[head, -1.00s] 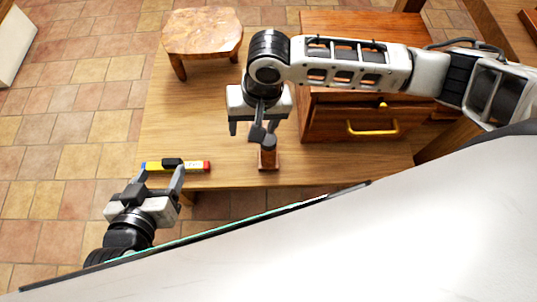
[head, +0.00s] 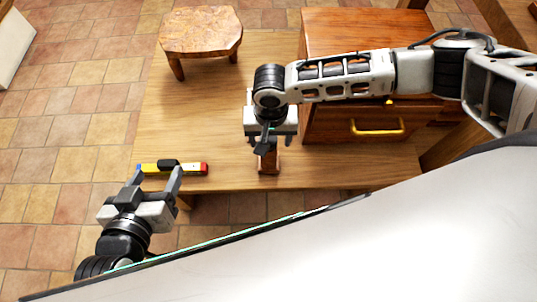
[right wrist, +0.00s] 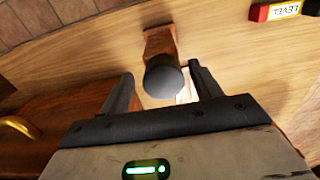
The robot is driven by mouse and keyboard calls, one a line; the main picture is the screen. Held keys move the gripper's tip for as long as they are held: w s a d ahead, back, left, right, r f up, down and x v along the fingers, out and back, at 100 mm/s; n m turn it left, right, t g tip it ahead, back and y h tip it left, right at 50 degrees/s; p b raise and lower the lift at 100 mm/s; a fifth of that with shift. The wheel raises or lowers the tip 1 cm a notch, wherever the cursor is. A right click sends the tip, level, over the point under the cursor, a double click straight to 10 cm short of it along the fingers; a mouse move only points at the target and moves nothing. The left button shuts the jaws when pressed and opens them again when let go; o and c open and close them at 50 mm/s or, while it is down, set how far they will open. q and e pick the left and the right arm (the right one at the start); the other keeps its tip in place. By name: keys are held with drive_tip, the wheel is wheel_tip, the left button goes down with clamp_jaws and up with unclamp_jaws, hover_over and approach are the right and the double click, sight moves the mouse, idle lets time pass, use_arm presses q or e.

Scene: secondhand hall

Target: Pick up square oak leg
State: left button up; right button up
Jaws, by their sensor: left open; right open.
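What appears to be the square oak leg (head: 267,167) is a short reddish-brown wooden piece near the table's front edge. It appears to stand upright. In the right wrist view, the leg (right wrist: 159,42) has a dark grey round end facing the camera. My right gripper (head: 266,143) is above it and hides its upper part. In the right wrist view, the right gripper (right wrist: 161,78) is open, with its fingers on either side of the grey end; contact cannot be told. My left gripper (head: 155,178) is open at the table's front left edge.
A yellow level (head: 190,168) with blue and red ends lies by my left gripper's fingertips. A wooden stool (head: 201,32) stands at the back left. A wooden cabinet (head: 335,127) with brass pulls stands right of the leg. The table (head: 220,115) is bare between them.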

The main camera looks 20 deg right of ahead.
drive_tip(key=b, duration=0.1)
hover_over(270, 164)
drive_tip(key=w, duration=0.2)
wheel_tip(270, 164, down, 5)
drive_tip(key=shift+d+r, duration=0.15)
drive_tip(key=shift+r, duration=0.05)
drive_tip(key=shift+c, duration=0.3)
drive_tip(key=shift+w+r, duration=0.1)
drive_tip(key=c, duration=1.3)
